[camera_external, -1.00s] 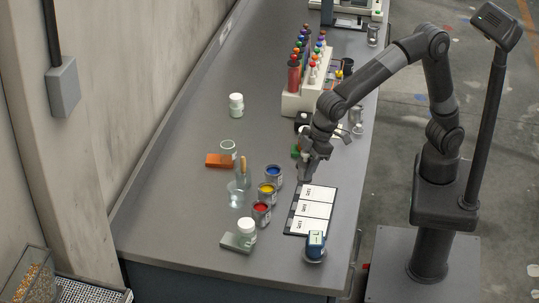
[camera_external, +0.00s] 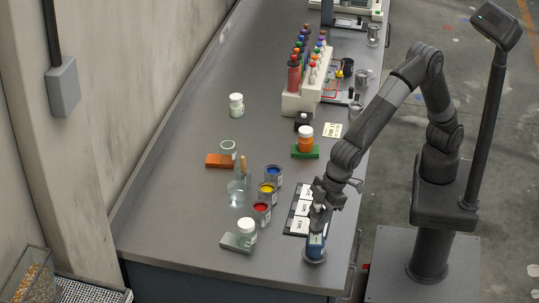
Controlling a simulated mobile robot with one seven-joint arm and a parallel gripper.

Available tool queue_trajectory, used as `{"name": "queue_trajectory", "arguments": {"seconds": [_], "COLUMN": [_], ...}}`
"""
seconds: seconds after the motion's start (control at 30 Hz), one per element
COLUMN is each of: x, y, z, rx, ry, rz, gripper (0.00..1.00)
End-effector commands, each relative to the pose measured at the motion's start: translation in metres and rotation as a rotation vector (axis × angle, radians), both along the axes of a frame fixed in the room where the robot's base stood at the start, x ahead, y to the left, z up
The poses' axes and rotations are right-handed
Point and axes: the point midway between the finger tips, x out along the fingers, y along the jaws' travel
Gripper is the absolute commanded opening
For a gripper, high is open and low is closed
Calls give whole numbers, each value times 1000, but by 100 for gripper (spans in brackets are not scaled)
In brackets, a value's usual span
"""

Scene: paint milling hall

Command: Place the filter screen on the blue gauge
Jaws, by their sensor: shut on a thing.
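The blue gauge (camera_external: 315,243) stands near the right front end of the bench, with a round metallic foot under it. My gripper (camera_external: 319,213) is right above it and hides part of its top. The jaws are shut on a small greyish piece, which I take for the filter screen (camera_external: 317,226). It is mostly hidden by the fingers and hard to make out. I cannot tell whether it touches the gauge.
A dark-framed board with white labelled cards (camera_external: 299,222) lies just behind and left. Red (camera_external: 261,212), yellow (camera_external: 267,192) and blue (camera_external: 273,176) paint cans stand beside it. A white-lidded jar (camera_external: 246,231) is further left. An orange jar (camera_external: 305,142) sits on a green block.

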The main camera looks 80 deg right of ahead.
Motion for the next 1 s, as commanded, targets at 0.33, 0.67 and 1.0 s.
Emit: {"name": "queue_trajectory", "arguments": {"seconds": [0.33,0.67,1.0], "x": [0,0,0], "y": [0,-1,-1], "z": [-35,-38,-38], "rx": [0,0,0], "ry": [-1,0,0], "rz": [2,1,1], "gripper": [11,44,61]}}
